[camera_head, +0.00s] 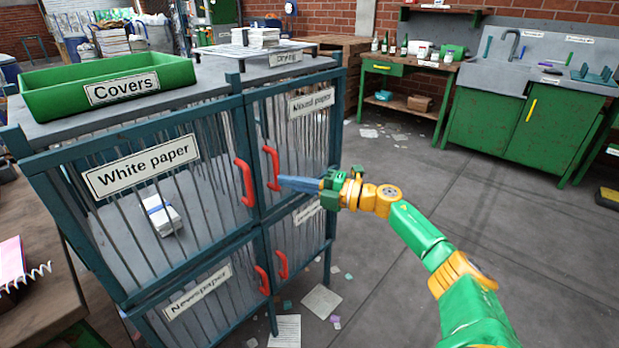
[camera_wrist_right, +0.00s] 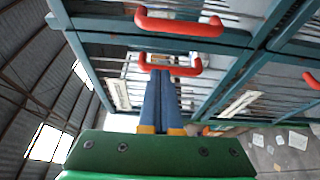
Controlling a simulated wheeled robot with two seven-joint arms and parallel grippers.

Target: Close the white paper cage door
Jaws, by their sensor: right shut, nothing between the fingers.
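The white paper cage door (camera_head: 142,207) is the barred upper left door with the "White paper" label (camera_head: 140,165). It looks level with the cage front, but I cannot tell whether a small gap is left. Its red handle (camera_head: 245,183) is at its right edge and is the upper handle (camera_wrist_right: 178,25) in the right wrist view. My right gripper (camera_head: 284,183) is shut and empty, right of that handle. Its blue fingertips (camera_wrist_right: 161,74) overlap the Mixed paper door's red handle (camera_wrist_right: 172,66) in the right wrist view; contact is unclear. My left gripper is out of view.
A white paper bundle (camera_head: 161,215) lies behind the white paper door's bars. The Newspaper door (camera_head: 207,301) is below. A green Covers tray (camera_head: 107,84) sits on top of the cage. Open floor (camera_head: 400,175) lies to the right, with loose papers near the cage.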

